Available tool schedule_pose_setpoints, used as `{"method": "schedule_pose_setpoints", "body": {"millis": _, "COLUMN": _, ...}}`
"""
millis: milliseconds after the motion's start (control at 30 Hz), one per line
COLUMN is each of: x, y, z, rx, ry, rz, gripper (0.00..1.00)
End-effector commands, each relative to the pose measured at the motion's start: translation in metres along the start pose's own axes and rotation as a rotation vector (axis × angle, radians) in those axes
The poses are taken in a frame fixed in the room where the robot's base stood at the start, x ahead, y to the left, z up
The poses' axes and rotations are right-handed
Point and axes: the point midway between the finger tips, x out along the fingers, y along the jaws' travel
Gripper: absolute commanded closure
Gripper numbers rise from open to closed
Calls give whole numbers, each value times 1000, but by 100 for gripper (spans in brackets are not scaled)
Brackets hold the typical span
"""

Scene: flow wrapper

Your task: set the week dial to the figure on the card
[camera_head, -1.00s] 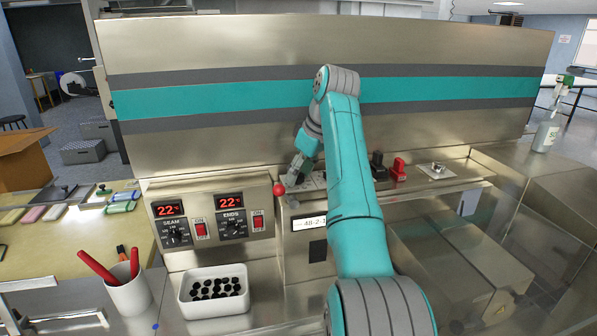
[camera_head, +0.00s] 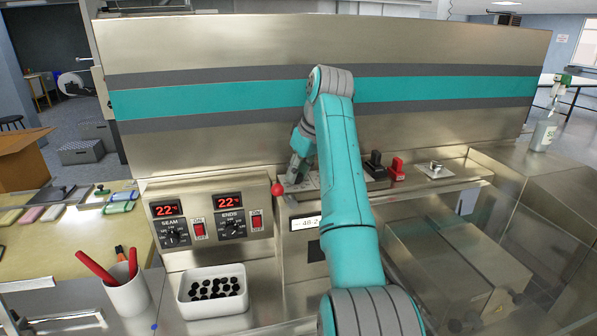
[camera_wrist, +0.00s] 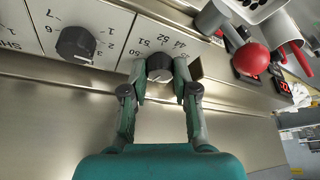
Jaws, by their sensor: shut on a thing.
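In the wrist view, the week dial is a dark round knob (camera_wrist: 160,64) on a pale plate with printed figures such as 50, 51, 52 and 44 around it. My gripper (camera_wrist: 160,74) is shut on this knob, one finger on each side. A pale mark shows on the knob, but the figure it points to is unclear. In the head view, my gripper (camera_head: 292,168) is small and partly hidden at the panel behind the red ball. The white card (camera_head: 304,223) on the machine front reads about "48-2"; my arm hides its right end.
A second dark dial (camera_wrist: 76,44) is left of the gripped one in the wrist view. A red ball knob (camera_head: 277,189) stands close to my gripper. Black (camera_head: 375,165) and red (camera_head: 397,168) switches lie right of my arm. A white tub (camera_head: 213,305) stands below.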

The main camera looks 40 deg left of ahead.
Motion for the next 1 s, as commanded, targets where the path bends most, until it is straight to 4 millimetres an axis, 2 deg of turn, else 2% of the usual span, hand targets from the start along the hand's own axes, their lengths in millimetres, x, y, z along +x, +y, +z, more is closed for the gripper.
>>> {"method": "schedule_pose_setpoints", "body": {"millis": 600, "x": 0, "y": -2, "z": -1, "rx": 408, "ry": 2, "rz": 170, "gripper": 100}}
{"method": "schedule_pose_setpoints", "body": {"millis": 1000, "x": 0, "y": -2, "z": -1, "rx": 497, "ry": 2, "rz": 207, "gripper": 100}}
